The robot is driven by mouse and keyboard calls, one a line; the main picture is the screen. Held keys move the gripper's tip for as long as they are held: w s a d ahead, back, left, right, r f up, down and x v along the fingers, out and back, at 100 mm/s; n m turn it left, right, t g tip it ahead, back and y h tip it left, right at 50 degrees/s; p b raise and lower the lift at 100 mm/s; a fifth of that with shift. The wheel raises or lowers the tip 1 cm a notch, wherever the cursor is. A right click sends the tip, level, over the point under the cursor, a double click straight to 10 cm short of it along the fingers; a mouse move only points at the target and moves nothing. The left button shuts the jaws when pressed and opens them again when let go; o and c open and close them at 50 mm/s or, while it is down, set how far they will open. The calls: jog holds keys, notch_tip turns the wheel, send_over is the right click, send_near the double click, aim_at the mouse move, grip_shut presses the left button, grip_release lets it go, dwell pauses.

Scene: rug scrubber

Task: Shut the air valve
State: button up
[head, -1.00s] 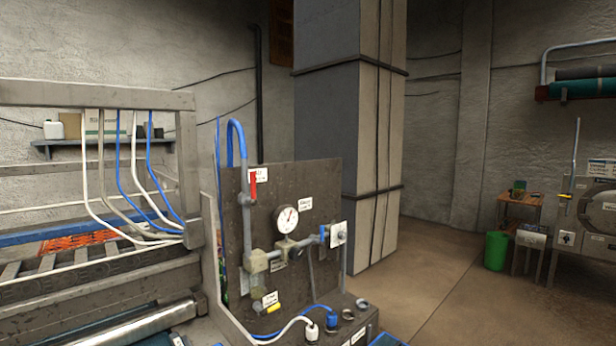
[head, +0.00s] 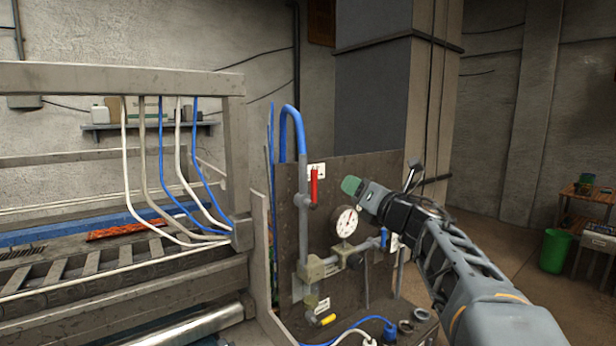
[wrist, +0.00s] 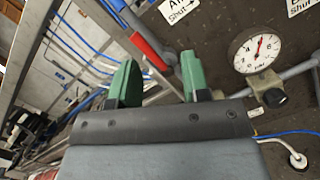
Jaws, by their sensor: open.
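The air valve has a red lever (head: 314,187) standing upright beside the vertical pipe at the upper left of the dark panel. A white label (head: 317,170) is behind its top; in the wrist view the label (wrist: 180,8) reads "Air" and "Shut". My gripper (head: 352,187), with green fingertips, is to the right of the lever in the head view, above the gauge. In the wrist view the red lever (wrist: 150,52) shows beyond and between the spread fingers (wrist: 157,80). The gripper is open and empty, and no contact with the lever shows.
A round white gauge (head: 346,221) sits just below my gripper. A blue handle (head: 384,237) is at the panel's right and a yellow one (head: 327,320) low on it. Hoses and a metal frame (head: 235,165) stand to the left.

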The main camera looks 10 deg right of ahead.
aim_at(314, 189)
jog(key=w+a+n+g+y+p, duration=0.1)
jog(key=w+a+n, duration=0.2)
jog(key=w+a+n+g+y+p, duration=0.1)
jog(key=w+a+n+p, duration=0.1)
jog(key=w+n, duration=0.1)
jog(key=w+a+n+g+y+p, duration=0.1)
jog(key=w+a+n+y+p, duration=0.1)
jog(key=w+a+n, duration=0.1)
jog(key=shift+w+a+g, duration=0.3)
jog(key=shift+w+g, duration=0.1)
jog(key=shift+w, duration=0.35)
jog(key=shift+c, duration=0.3)
grip_shut()
